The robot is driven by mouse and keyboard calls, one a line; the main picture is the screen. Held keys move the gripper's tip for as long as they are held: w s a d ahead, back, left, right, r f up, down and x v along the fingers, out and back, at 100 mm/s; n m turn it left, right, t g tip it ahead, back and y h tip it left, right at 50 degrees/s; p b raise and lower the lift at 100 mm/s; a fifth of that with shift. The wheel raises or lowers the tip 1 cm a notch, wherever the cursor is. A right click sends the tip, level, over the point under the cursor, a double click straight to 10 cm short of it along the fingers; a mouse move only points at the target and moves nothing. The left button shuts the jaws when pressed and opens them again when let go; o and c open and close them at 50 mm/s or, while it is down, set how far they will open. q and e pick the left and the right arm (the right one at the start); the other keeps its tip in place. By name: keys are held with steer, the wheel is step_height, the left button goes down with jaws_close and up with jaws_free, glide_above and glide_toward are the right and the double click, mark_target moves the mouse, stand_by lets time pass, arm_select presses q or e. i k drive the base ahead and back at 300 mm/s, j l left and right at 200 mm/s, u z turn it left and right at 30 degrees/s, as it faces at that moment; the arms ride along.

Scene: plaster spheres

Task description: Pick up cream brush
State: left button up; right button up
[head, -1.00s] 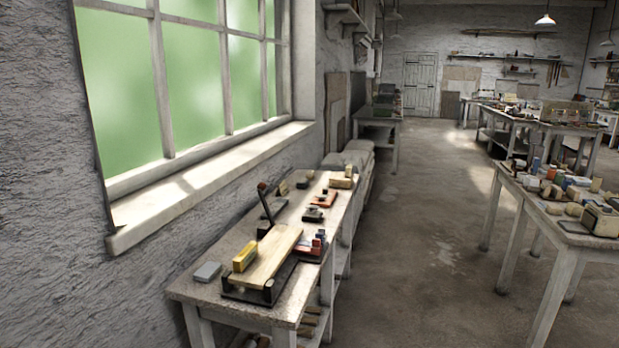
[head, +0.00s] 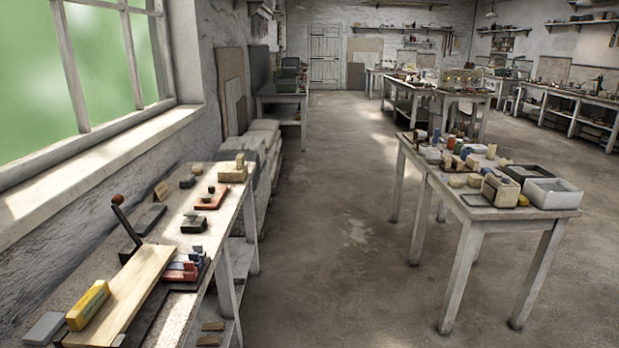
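I cannot single out a cream brush in the head view. Several small cream pieces lie on the right table (head: 470,212), among them a cream block (head: 500,190) at its near side, but they are too small to name surely. On the left bench (head: 232,207), a cream block (head: 240,162) stands at the far end on a tan block. Neither of my grippers is in view.
The left bench under the window holds a board (head: 135,290) with a yellow block (head: 88,305) on it and a dark lever (head: 127,222). A grey open box (head: 553,193) sits on the right table. Bare floor (head: 330,240) lies between them.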

mark_target(196, 169)
steer(key=i+z, duration=0.4)
steer(key=i, duration=1.45)
steer(key=i+u, duration=0.2)
steer(key=i, duration=0.25)
steer(key=i+l+u, duration=0.15)
steer(key=i, duration=0.3)
steer(key=i+l+u, duration=0.2)
steer(key=i, duration=0.25)
steer(key=i+l+u, duration=0.15)
steer(key=i, duration=0.3)
steer(key=l, duration=0.1)
